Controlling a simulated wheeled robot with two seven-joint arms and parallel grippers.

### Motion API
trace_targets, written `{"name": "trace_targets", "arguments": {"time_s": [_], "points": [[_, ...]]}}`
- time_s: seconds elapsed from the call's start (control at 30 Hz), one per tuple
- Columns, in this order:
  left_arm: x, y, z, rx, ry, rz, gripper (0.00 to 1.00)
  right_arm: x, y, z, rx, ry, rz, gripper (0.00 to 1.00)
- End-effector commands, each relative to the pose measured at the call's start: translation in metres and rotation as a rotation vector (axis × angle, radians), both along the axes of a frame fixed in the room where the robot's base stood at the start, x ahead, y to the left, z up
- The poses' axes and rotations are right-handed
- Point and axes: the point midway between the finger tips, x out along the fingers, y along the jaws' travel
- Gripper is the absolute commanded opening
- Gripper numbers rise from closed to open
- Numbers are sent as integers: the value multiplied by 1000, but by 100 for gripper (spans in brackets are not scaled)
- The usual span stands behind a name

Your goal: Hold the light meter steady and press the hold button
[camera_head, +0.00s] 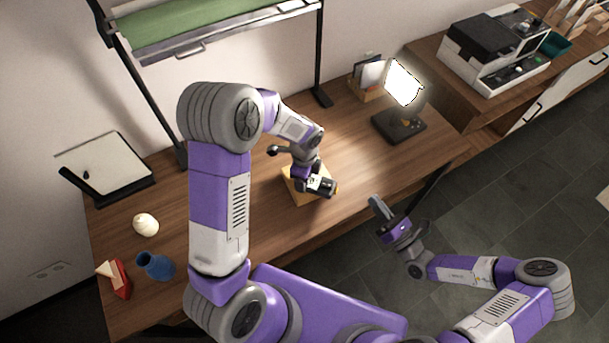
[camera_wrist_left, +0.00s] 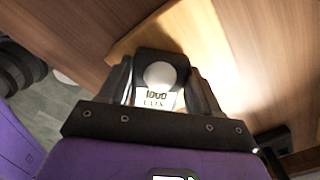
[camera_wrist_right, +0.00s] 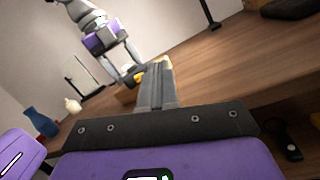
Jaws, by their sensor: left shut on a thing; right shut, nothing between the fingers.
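The light meter (camera_wrist_left: 158,97) is dark, with a white round dome and a lit display reading 1000 LUX in the left wrist view. My left gripper (camera_wrist_left: 160,92) is shut on it, one finger on each side. In the head view the left gripper (camera_head: 318,184) holds the meter (camera_head: 328,188) at a pale wooden block (camera_head: 296,194) on the desk. I cannot make out the hold button. My right gripper (camera_head: 378,204) is shut and empty, apart from the meter, out past the desk's front edge. Its closed fingers show in the right wrist view (camera_wrist_right: 156,82).
A lit lamp (camera_head: 403,84) on a dark base stands right of the meter on the wooden desk (camera_head: 255,215). A blue vase (camera_head: 155,266), a cream rounded object (camera_head: 145,225) and a red object (camera_head: 117,281) stand at the left. Desk around the block is clear.

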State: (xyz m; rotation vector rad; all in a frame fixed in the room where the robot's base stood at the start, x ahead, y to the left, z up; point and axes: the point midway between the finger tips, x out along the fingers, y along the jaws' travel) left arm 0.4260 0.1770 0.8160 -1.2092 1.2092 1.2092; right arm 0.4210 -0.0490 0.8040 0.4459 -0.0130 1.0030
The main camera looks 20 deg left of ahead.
Motion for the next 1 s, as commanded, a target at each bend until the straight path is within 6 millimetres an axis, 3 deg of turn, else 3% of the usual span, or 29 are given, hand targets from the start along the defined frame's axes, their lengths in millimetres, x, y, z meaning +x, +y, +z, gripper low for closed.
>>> {"name": "trace_targets", "arguments": {"time_s": [0.2, 0.37, 1.0], "points": [[0, 0, 0, 0, -1, 0, 28, -5, -7, -9, 103, 213, -125, 0], [0, 0, 0, 0, -1, 0, 28, -5, -4, -11, 120, 253, -148, 0], [0, 0, 0, 0, -1, 0, 28, -5, 72, -11, 119, 250, -146, 0]]}}
